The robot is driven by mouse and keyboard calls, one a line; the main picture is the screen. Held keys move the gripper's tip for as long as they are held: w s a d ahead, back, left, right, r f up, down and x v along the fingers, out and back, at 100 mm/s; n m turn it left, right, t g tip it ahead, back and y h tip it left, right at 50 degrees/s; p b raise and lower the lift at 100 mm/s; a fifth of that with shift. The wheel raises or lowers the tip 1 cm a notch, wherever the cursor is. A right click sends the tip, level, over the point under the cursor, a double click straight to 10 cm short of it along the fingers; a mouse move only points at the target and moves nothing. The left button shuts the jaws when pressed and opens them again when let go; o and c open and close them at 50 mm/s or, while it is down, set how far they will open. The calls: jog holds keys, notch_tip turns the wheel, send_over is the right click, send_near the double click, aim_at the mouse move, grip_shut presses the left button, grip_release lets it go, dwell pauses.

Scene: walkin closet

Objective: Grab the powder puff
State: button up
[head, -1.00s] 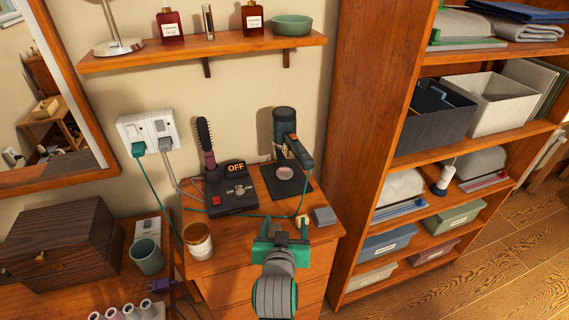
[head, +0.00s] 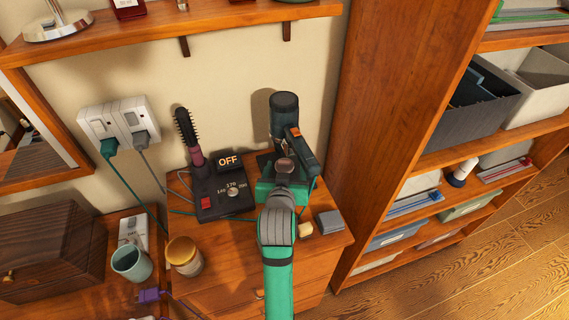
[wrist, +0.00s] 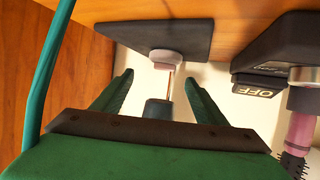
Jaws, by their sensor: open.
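A small pale pink round piece (head: 285,166), apparently the powder puff, shows in front of a dark stand-like device on the wooden cabinet. In the wrist view the pale pink piece (wrist: 165,62) is beside a dark flat plate, with a thin metal rod near it. My gripper (head: 285,181) is green, open and empty, and reaches toward it. In the wrist view the two fingers of my gripper (wrist: 159,78) are spread to either side of the line to the pink piece, which appears beyond their tips. My gripper hides part of the device's base in the head view.
The dark device (head: 284,112) rises close behind my gripper. A styler base with a brush and OFF display (head: 228,160) is to the left. A mug (head: 184,257) stands at the front left.

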aim_at(285, 162)
jog(key=shift+w+f, duration=0.25)
jog(key=shift+w, duration=0.3)
jog(key=w+f, duration=0.2)
jog(key=w, duration=0.1)
jog(key=shift+w+a+f, duration=0.1)
jog(key=shift+a+f, duration=0.05)
jog(key=shift+a, duration=0.05)
jog(key=shift+w+f, duration=0.25)
jog(key=shift+w, duration=0.3)
jog(key=shift+c, duration=0.6)
jog(key=c, duration=1)
jog(key=shift+d+r, duration=0.1)
jog(key=shift+r, duration=0.15)
